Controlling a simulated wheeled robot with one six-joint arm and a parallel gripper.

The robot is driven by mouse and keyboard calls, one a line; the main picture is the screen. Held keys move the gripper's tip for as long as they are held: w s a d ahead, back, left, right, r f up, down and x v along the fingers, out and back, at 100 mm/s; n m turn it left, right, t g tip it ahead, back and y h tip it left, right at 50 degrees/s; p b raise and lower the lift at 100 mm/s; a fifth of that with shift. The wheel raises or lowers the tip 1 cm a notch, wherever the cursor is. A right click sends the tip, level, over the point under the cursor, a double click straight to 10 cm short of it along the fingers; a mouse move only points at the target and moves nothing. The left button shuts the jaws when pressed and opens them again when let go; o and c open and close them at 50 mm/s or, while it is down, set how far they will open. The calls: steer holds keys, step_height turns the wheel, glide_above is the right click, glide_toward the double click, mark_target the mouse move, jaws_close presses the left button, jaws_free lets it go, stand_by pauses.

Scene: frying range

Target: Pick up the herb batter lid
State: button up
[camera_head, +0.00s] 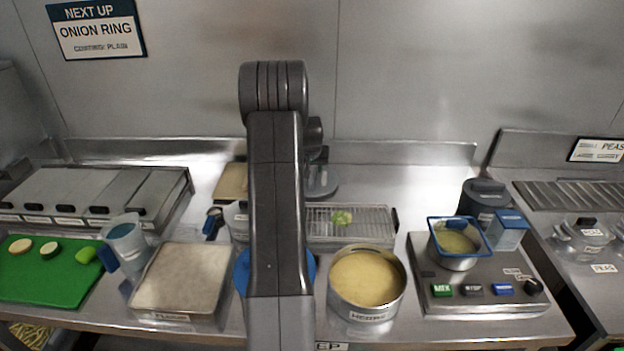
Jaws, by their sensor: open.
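The herb batter pot (367,280) is a round steel pan of pale yellow batter, uncovered, with a partly readable label starting "HERB" on its front. A grey round disc (324,189), which looks like a lid, lies at the back of the counter behind the wire rack; its left part is hidden by my arm. My gripper (318,156) shows only in part behind my arm, just over the disc. It is open. I cannot tell whether its fingers touch the disc or its knob.
A wire rack (370,225) holds a small green-yellow piece. A flour tray (180,280), a jug (125,240) and a green board (45,280) stand left. A control unit (475,285) with a blue-rimmed basket (457,240) stands right. My arm hides much of a blue-edged round thing (243,272).

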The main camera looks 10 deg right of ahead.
mark_target(312, 174)
steer(key=shift+p+x, duration=0.65)
steer(key=shift+x, duration=1.45)
steer(key=shift+w+d+r, duration=0.1)
steer(key=shift+d, duration=0.05)
steer(key=shift+c, duration=0.4)
jaws_close()
